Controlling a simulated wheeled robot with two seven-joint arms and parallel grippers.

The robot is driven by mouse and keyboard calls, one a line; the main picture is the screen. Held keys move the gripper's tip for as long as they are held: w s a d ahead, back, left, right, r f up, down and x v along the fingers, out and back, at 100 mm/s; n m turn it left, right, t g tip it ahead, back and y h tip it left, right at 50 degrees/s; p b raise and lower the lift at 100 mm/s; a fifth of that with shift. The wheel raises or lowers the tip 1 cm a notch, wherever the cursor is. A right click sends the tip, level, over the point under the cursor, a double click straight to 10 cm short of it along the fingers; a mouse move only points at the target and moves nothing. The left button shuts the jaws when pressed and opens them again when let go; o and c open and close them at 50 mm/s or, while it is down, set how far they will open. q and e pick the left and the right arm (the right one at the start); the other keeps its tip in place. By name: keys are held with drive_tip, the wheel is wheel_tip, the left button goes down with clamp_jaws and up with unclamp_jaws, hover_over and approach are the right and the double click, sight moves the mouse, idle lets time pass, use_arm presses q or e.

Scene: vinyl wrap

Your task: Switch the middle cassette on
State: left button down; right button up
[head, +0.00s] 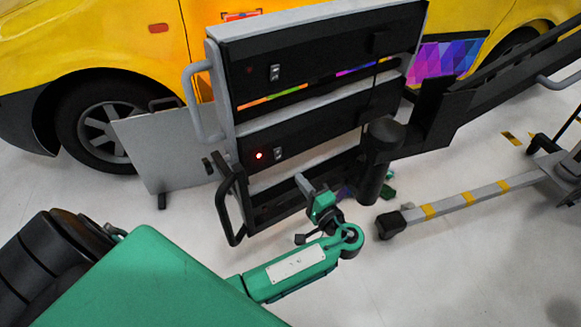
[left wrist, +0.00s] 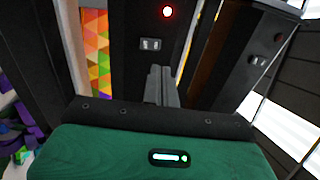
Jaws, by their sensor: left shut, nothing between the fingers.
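A rack holds black cassettes stacked one above another. The middle cassette (head: 315,132) has a lit red light (head: 259,155) and a small rocker switch (head: 278,153); in the left wrist view the light (left wrist: 167,12) and switch (left wrist: 150,44) lie just beyond my fingertips. The top cassette (head: 325,52) has an unlit light and its own switch.
A grey handle (head: 195,100) and a black handle (head: 229,205) stick out at the rack's left. A black post (head: 380,160) stands right of the gripper. A grey leg with yellow stripes (head: 455,197) lies along the floor. A yellow van (head: 100,35) stands behind.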

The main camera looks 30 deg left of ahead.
use_arm(q)
drive_tip(key=v, duration=0.3)
drive_tip(key=shift+s+d, duration=0.15)
drive_tip(key=shift+d, duration=0.15)
